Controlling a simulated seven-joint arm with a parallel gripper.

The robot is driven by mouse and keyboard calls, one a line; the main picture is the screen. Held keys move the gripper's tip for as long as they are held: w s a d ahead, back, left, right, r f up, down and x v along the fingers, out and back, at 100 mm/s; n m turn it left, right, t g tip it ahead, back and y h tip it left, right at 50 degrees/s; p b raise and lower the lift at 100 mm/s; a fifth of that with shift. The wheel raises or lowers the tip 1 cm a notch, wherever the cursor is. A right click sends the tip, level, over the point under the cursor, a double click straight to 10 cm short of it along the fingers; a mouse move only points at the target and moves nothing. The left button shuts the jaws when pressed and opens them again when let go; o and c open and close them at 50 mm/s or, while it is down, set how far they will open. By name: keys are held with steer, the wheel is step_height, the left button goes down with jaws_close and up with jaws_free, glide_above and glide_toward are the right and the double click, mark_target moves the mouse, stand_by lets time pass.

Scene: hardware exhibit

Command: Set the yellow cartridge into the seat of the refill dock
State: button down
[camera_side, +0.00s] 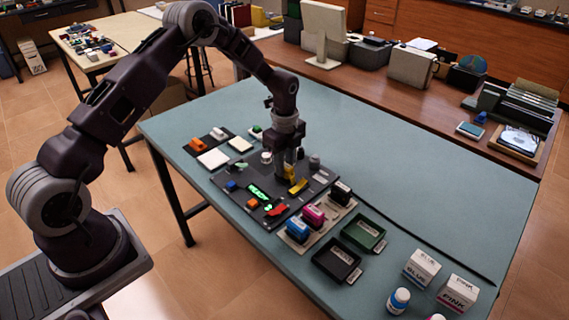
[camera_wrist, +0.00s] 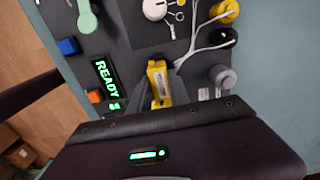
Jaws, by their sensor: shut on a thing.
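My gripper (camera_wrist: 160,92) is shut on the yellow cartridge (camera_wrist: 158,72), which sits between the two dark fingers in the wrist view. In the side view my gripper (camera_side: 288,172) points down over the right part of a dark panel (camera_side: 232,176). The panel carries a lit green READY display (camera_wrist: 106,78). The seat of the refill dock is not clearly visible; the gripper and cartridge cover that area. I cannot tell whether the cartridge touches the panel.
A grey knob (camera_wrist: 222,77), a black plug (camera_wrist: 222,37) and white cables (camera_wrist: 192,45) lie close to the gripper. A pale tray holds blue (camera_side: 297,229), magenta (camera_side: 313,215) and black (camera_side: 341,191) cartridges. Black (camera_side: 335,260) and green (camera_side: 363,235) bins stand nearby.

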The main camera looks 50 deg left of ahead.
steer(key=c, duration=0.7)
jaws_free()
steer(key=shift+c, duration=0.2)
steer(key=shift+r, duration=3.7)
steer(key=shift+r, duration=0.1)
